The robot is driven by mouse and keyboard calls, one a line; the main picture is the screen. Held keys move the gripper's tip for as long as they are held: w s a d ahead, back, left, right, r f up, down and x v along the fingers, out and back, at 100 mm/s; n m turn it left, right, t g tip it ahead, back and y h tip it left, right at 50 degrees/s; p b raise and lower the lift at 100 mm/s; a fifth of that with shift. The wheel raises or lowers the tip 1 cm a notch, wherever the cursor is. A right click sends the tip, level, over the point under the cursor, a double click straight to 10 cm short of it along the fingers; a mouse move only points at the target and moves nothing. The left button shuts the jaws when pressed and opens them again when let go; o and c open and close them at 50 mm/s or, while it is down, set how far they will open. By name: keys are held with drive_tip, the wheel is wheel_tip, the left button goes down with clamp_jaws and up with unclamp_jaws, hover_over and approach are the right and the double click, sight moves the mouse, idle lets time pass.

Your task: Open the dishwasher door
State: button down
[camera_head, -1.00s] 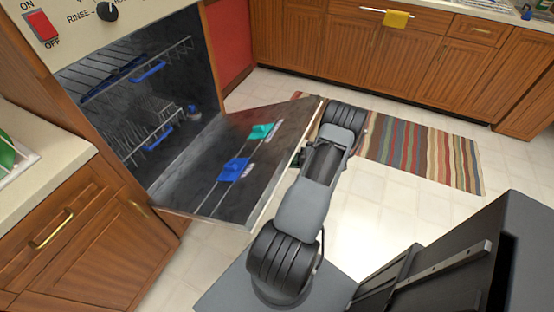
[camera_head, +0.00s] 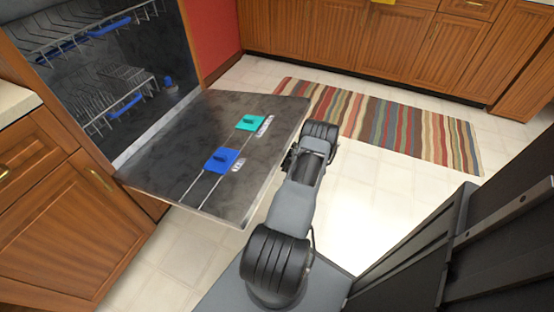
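The dishwasher door (camera_head: 225,165) is folded down and looks close to level. Its dark inner face is turned up, with a blue and a teal dispenser flap on it. The dishwasher cavity (camera_head: 140,60) behind it is open, showing an upper rack (camera_head: 80,35) and a lower rack (camera_head: 115,95). My gripper (camera_head: 290,158) is at the right edge of the door, at the far end of my grey arm. The arm link hides most of it, so I cannot tell whether its fingers touch the door or are closed.
A striped rug (camera_head: 390,122) lies on the pale tiled floor to the right of the door. Wooden cabinets (camera_head: 390,40) line the back, and another cabinet (camera_head: 65,230) stands at left. The floor around the rug is clear.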

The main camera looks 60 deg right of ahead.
drive_tip(key=shift+w+d, duration=0.1)
drive_tip(key=shift+w, duration=0.05)
drive_tip(key=c, duration=1.1)
unclamp_jaws()
drive_tip(key=shift+o, duration=0.2)
drive_tip(key=shift+f, duration=0.1)
